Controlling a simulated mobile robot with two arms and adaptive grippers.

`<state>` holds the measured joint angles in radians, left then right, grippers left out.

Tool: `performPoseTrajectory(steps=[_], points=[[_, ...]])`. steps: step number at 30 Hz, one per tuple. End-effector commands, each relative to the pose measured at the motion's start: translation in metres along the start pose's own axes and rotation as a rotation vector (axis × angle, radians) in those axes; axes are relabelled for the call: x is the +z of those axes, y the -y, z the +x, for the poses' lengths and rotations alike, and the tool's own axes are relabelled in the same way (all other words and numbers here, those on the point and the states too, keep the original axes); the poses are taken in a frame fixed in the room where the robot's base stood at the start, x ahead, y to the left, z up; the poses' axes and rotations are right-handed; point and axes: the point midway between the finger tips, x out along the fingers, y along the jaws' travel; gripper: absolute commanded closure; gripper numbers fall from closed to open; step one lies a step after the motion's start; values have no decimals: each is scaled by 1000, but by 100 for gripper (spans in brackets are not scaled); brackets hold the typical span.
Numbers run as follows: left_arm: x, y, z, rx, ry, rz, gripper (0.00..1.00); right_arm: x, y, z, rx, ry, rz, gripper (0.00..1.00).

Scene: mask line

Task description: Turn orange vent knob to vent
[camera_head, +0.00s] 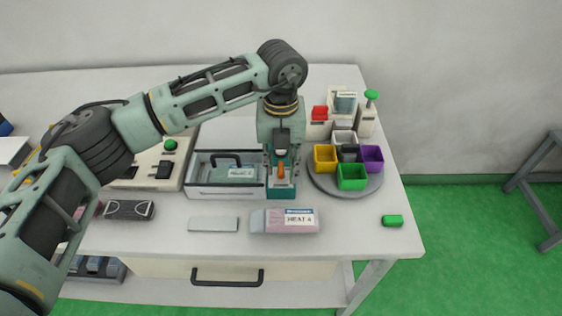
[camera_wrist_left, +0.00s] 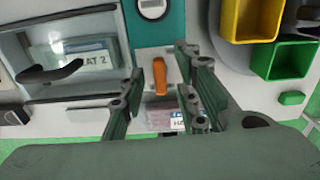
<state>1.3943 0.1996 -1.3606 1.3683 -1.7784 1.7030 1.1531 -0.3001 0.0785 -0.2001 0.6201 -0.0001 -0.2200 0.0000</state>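The orange vent knob (camera_head: 281,169) is a narrow lever on a pale plate of a teal unit (camera_head: 282,191) near the middle of the table. In the left wrist view the knob (camera_wrist_left: 159,75) points nearly straight up and down the picture, leaning slightly. My left gripper (camera_head: 281,158) points down over it. Its fingers (camera_wrist_left: 160,88) are spread to either side of the knob, with a gap on both sides. I cannot read any vent marking on the plate. My right gripper is in neither view.
A drawer-like chamber (camera_head: 226,190) with a HEAT 2 pack stands left of the unit. A round tray (camera_head: 322,182) with several coloured bins stands close on the right. A HEAT 4 pack (camera_head: 266,222) lies in front. A green block (camera_head: 392,220) lies near the right edge.

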Motion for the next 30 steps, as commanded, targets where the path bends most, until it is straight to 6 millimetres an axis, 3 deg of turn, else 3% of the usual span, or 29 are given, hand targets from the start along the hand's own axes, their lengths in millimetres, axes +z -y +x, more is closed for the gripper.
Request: performPoseTrajectory(steps=[8,21,30], points=[[0,0,-9,0,0,1,70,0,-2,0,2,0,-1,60],[1,1,-96,0,3,1,70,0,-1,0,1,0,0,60],[0,0,-119,1,-1,1,70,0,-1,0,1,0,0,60]])
